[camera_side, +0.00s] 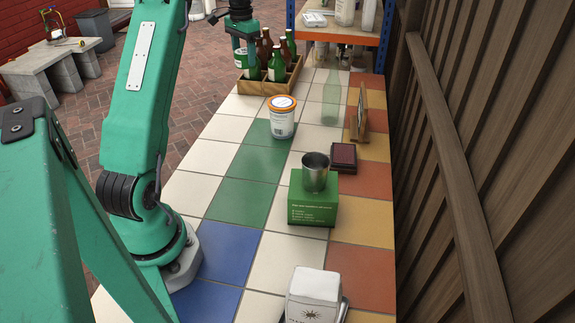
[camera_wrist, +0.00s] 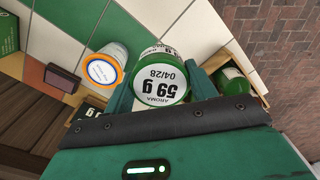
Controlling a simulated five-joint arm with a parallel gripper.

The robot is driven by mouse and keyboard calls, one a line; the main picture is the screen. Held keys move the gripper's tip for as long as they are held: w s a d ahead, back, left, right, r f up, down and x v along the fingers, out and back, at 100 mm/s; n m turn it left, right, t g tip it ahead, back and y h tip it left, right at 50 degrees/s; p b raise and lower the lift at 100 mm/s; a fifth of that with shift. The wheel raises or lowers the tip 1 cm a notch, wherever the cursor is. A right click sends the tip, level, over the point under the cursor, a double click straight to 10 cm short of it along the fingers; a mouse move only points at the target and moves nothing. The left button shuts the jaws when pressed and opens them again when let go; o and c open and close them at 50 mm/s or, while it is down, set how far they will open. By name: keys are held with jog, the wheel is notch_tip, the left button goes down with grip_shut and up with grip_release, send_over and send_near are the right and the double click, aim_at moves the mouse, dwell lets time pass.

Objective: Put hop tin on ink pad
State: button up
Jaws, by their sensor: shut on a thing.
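In the side view my gripper (camera_side: 246,52) is at the far end of the table, by the bottle crate, where the tin is hard to tell from the green bottles. The ink pad (camera_side: 343,157), a dark red flat block, lies on the tiles right of centre, behind the green box. It also shows at left in the wrist view (camera_wrist: 62,79). Its top looks bare.
A white tub with an orange-rimmed lid (camera_side: 283,118) stands between my gripper and the pad. A wooden stand (camera_side: 359,117) is behind the pad. A metal cup (camera_side: 315,173) sits on a green box (camera_side: 313,211). The wooden crate (camera_side: 262,87) holds several bottles.

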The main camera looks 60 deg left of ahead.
jog(key=w+d+m, duration=0.2)
jog(key=w+d, duration=0.3)
jog(key=d, duration=0.7)
jog(key=w+d+m, duration=0.2)
jog(key=w+d, duration=0.2)
jog(key=d, duration=0.8)
jog(key=s+d+m, duration=0.2)
jog(key=d+m, duration=0.1)
jog(key=d, duration=1.8)
send_over(344, 154)
notch_tip(344, 154, down, 12)
jog(key=shift+w+a+f, duration=0.1)
jog(key=shift+n, duration=0.3)
jog(key=shift+f, duration=2)
jog(key=shift+f, duration=0.15)
jog(key=o, duration=1)
